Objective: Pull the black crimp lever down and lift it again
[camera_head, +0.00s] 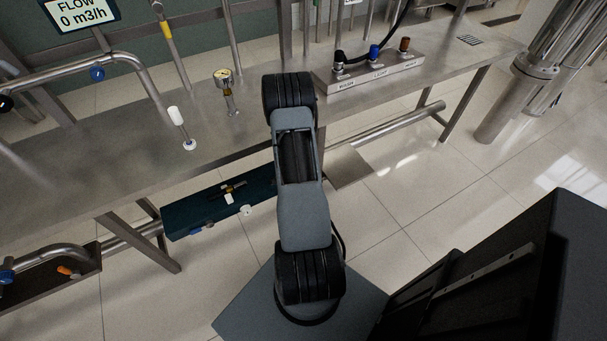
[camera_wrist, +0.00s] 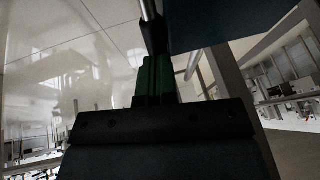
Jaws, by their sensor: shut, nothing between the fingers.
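My gripper (camera_wrist: 154,75) shows in the wrist view as a narrow pair of green-and-black fingers, closed together, with no gap visible. A thin dark piece with a bright metal rod (camera_wrist: 148,9) stands just beyond the fingertips; I cannot tell whether they touch or whether it belongs to the crimp lever. I cannot pick out the black crimp lever with certainty in either view. In the head view my own arm covers the middle of the bench's front edge and hides the gripper.
A dark blue tray (camera_head: 185,212) sits below. Tiled floor at right is partly clear.

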